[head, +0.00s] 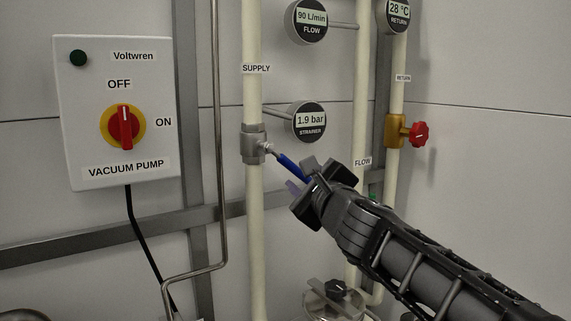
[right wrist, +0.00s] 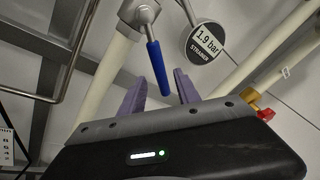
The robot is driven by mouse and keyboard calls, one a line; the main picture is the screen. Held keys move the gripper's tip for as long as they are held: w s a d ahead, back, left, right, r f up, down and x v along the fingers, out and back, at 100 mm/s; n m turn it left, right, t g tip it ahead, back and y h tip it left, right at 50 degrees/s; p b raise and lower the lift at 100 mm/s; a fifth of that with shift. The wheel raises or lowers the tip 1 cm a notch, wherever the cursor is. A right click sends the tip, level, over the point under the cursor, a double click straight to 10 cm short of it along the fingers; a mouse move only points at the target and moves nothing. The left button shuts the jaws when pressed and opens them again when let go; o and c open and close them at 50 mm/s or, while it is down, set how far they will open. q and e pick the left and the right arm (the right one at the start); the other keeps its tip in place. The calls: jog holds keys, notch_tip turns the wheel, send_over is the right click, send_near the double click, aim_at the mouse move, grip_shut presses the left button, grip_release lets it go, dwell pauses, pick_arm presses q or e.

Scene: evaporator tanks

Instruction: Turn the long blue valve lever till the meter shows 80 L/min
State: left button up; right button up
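The long blue valve lever (head: 288,163) juts from the grey valve (head: 252,143) on the SUPPLY pipe and slopes down to the right. My right gripper (head: 299,180) is at its lower end. In the right wrist view the blue lever (right wrist: 157,68) hangs between the two purple fingers (right wrist: 160,76), with a gap visible on each side. The right gripper is open, and I see no clear contact. In the head view the gripper hides the lever's tip. The FLOW meter (head: 308,20) reads 90 L/min. My left gripper is out of view.
The STRAINER meter (head: 309,122) reads 1.9 bar, just right of the lever. A brass valve with a red knob (head: 419,134) sits on the RETURN pipe. A vacuum pump box (head: 117,112) with a red switch is at left. A thin metal tube (head: 218,130) runs left of the SUPPLY pipe.

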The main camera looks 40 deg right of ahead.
aim_at(292, 167)
jog(key=shift+s+a+r, duration=0.1)
jog(key=shift+s+r, duration=0.05)
jog(key=shift+s, duration=0.15)
jog(key=shift+w, duration=0.4)
jog(key=b+x, duration=0.1)
jog(key=x, duration=0.6)
jog(key=shift+w+d, duration=0.1)
jog(key=shift+d, duration=0.1)
jog(key=shift+c, duration=0.6)
grip_shut()
dwell(0.3)
